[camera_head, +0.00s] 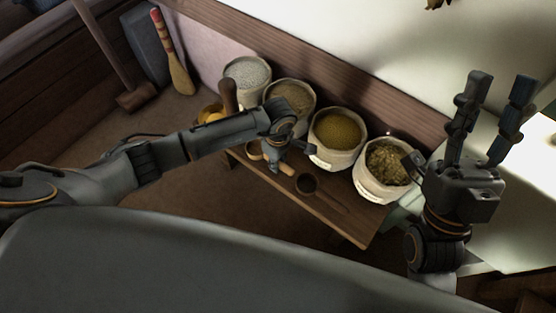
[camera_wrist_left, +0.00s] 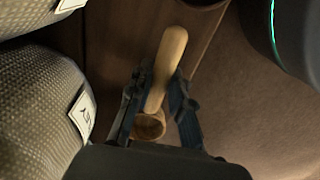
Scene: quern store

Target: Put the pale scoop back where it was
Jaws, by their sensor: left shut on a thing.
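The pale scoop (camera_head: 286,168) is light wood and partly hidden by my left gripper (camera_head: 282,160) in the head view. In the left wrist view the scoop's pale handle (camera_wrist_left: 166,62) points away between the two fingers, with its round bowl (camera_wrist_left: 149,126) close to the palm. My left gripper (camera_wrist_left: 158,105) is shut on it, low over the bench; whether the scoop touches the wood I cannot tell. A dark scoop (camera_head: 306,183) lies on the bench (camera_head: 350,225) just to the right. My right gripper (camera_head: 488,120) is open and empty, fingers up, at the right.
Several sacks line the bench's back: white grain (camera_head: 246,72), brown (camera_head: 291,96), yellow (camera_head: 338,130) and mixed seed (camera_head: 386,162). Yellow items (camera_head: 209,113) sit behind my left arm.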

